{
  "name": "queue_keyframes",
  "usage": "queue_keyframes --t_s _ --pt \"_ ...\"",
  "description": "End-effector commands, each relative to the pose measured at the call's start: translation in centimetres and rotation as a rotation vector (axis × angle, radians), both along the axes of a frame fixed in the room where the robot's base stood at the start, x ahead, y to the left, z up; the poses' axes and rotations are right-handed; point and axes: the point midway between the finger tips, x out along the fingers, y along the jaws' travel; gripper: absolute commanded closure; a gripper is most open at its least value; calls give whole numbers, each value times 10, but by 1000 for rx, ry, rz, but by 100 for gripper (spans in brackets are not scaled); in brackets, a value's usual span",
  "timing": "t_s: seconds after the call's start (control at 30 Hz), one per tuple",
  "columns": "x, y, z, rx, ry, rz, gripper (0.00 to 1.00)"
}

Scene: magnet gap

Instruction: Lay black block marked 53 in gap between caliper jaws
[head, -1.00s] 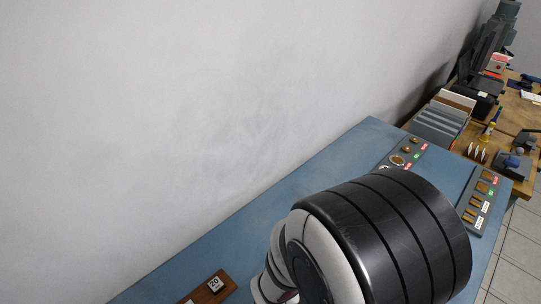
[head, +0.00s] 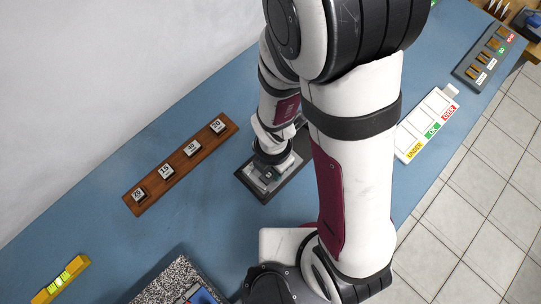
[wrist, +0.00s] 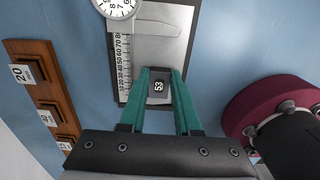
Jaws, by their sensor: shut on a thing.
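My gripper (wrist: 160,88) has teal fingers, shut on the small black block marked 53 (wrist: 158,87). The number faces the camera in the wrist view. The block is over the grey plate of the caliper (wrist: 172,48), whose ruled scale (wrist: 122,75) runs beside it on the left and whose round dial (wrist: 117,4) is cut by the top edge. I cannot tell whether the block touches the plate or lies between the jaws. In the head view my gripper (head: 272,172) is over the caliper's dark base (head: 262,194), and hides the block and most of the gap.
A wooden rack (head: 152,184) with several numbered blocks lies left of the caliper. A white tray (head: 405,150) labelled UNDER, OK and OVER is on the right. A yellow spirit level (head: 62,280) and a speckled stone slab (head: 178,272) are at the lower left. Blue table shows between.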

Motion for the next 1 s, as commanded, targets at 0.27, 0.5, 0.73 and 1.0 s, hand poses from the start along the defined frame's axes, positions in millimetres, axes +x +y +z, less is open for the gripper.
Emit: queue_keyframes --t_s 0.27,0.5,0.73,1.0 --pt "2 1 47 5 -9 0 100" --pt "1 0 95 2 -4 0 100" --pt "0 0 98 -1 1 -161 100" --pt "3 1 90 -1 1 -1077 100"
